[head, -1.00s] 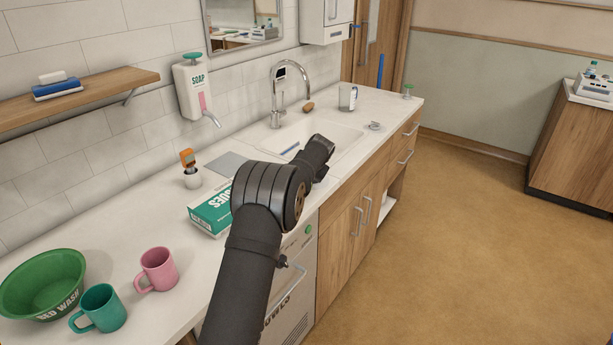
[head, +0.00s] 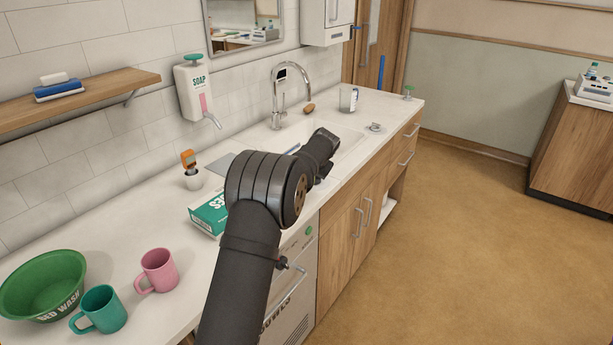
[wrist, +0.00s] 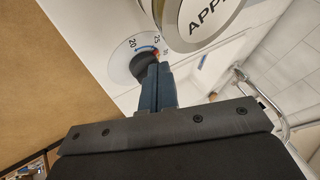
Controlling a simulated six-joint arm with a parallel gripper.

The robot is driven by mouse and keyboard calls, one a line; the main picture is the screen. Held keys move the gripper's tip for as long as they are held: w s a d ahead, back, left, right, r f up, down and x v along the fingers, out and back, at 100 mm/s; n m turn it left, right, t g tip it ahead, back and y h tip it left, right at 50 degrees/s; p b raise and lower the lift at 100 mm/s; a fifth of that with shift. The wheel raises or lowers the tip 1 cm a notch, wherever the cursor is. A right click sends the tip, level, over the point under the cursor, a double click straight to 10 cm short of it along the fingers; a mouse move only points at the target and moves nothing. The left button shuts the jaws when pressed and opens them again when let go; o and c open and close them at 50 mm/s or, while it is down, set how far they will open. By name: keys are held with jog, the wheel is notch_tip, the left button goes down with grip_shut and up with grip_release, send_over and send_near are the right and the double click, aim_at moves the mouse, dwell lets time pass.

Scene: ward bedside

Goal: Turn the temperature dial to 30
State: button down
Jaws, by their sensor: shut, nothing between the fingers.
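The temperature dial (wrist: 143,66) shows in the wrist view as a dark knob on a pale round plate, with the marks 20 and 25 readable. A further mark beside 25 is partly covered. A small red spot shows near 25. My gripper (wrist: 163,70) is shut and empty, its blue-grey fingers over the right side of the dial. It overlaps the knob in view; I cannot tell whether it touches.
A round-topped object lettered "APP" (wrist: 205,18) stands close beside the dial and fingers. A tissue box (head: 207,213), mugs (head: 157,270) and a green basin (head: 45,285) are on the near counter.

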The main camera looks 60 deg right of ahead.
jog(key=v, duration=1.2)
jog(key=shift+r, duration=0.2)
jog(key=c, duration=1.8)
grip_release()
jog(key=shift+s+a+r, duration=0.15)
jog(key=shift+r, duration=0.05)
jog(key=o, duration=0.3)
jog(key=shift+w+r, duration=0.1)
jog(key=shift+w, duration=0.15)
jog(key=o, duration=0.7)
jog(key=w+d+n+g, duration=0.1)
jog(key=w+d+r+n+g, duration=0.1)
jog(key=n, duration=0.1)
jog(key=shift+w+d+y, duration=0.15)
jog(key=shift+d+y, duration=0.2)
jog(key=shift+y, duration=0.05)
jog(key=shift+n+g, duration=0.8)
jog(key=shift+n, duration=0.1)
jog(key=x, duration=0.5)
jog(key=d+x, duration=0.1)
jog(key=x, duration=1.1)
jog(key=shift+w+d+r, duration=0.25)
jog(key=shift+w+r, duration=0.1)
jog(key=shift+w, duration=0.05)
jog(key=c, duration=1)
